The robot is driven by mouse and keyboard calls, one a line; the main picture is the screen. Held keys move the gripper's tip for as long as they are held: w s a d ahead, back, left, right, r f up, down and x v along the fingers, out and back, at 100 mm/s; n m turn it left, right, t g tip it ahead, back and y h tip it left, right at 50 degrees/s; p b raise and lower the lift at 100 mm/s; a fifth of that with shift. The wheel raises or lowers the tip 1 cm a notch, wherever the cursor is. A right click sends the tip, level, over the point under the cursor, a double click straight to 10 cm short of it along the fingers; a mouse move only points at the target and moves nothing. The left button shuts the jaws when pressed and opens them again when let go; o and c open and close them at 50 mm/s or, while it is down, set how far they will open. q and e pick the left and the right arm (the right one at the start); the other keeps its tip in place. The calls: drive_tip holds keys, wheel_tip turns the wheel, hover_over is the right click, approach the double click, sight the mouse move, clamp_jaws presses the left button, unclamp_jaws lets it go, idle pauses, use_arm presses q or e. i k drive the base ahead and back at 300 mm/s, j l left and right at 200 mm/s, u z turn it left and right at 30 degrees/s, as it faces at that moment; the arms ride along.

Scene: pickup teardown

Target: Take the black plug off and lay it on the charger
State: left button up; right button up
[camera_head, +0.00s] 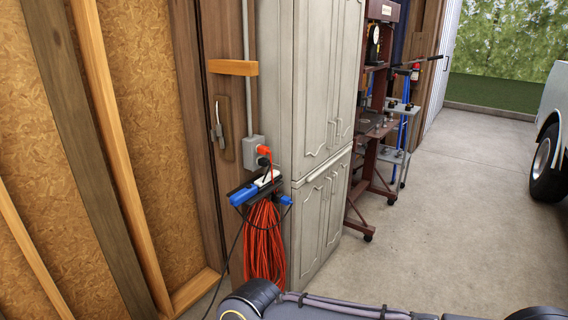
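The black plug (264,161) sits in the grey outlet box (250,153) on the wooden post, just below an orange plug (263,150). A dark cord runs down from the plug area. Below it, a small white-topped device (267,178), which looks like the charger, rests on a black and blue holder (243,194). Its exact outline is too small to tell. One of my arms crosses the bottom edge of the view. Neither gripper shows.
A coiled orange cord (264,245) hangs under the holder. A tall grey cabinet (318,120) stands close on the right. Bare studs and board wall lie left. A red-brown machine stand (372,150) is farther back. The concrete floor (450,240) is clear right; a vehicle (548,150) stands at the edge.

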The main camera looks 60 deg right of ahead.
sight(264, 162)
drive_tip(key=z, duration=2.1)
drive_tip(key=i+l+u, duration=0.1)
drive_tip(key=i+l, duration=1.8)
